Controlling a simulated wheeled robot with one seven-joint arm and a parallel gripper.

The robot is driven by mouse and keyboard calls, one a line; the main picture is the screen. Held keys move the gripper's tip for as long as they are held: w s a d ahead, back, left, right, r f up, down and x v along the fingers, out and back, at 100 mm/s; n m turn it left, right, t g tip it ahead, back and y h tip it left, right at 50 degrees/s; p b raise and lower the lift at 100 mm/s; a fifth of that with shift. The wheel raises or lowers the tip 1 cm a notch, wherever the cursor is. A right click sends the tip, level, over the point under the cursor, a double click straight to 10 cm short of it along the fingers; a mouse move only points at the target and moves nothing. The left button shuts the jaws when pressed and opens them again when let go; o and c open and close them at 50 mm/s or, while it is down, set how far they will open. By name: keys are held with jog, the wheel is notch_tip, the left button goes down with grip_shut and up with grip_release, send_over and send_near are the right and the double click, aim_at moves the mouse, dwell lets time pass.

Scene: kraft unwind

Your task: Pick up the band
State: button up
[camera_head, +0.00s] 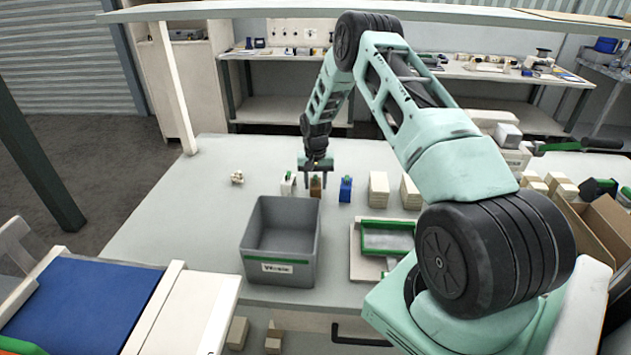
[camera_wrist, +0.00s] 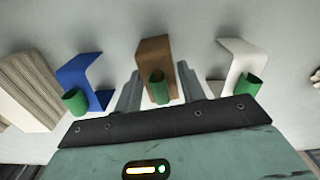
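My gripper (camera_head: 316,184) is open, pointing down at the far part of the worktable. In the wrist view its two fingers (camera_wrist: 158,78) stand on either side of a brown bent stand (camera_wrist: 157,55) with a small green cylinder (camera_wrist: 157,88) at its front. Whether the fingers touch the stand, I cannot tell. In the head view the brown stand (camera_head: 316,188) is partly hidden by the gripper. A blue stand (camera_head: 346,189) and a white stand (camera_head: 288,185) flank it, each with a similar green piece. I cannot tell which piece is the band.
A grey open bin (camera_head: 251,244) stands nearer on the table (camera_head: 150,232). To its right is a green-edged tray (camera_head: 387,238). Pale block stacks (camera_head: 378,189) stand right of the blue stand. A small beige item (camera_head: 237,177) lies left. The table's left part is clear.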

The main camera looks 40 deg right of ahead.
jog(key=shift+f, duration=0.3)
jog(key=c, duration=0.6)
jog(key=shift+o, duration=0.2)
jog(key=shift+r, duration=0.15)
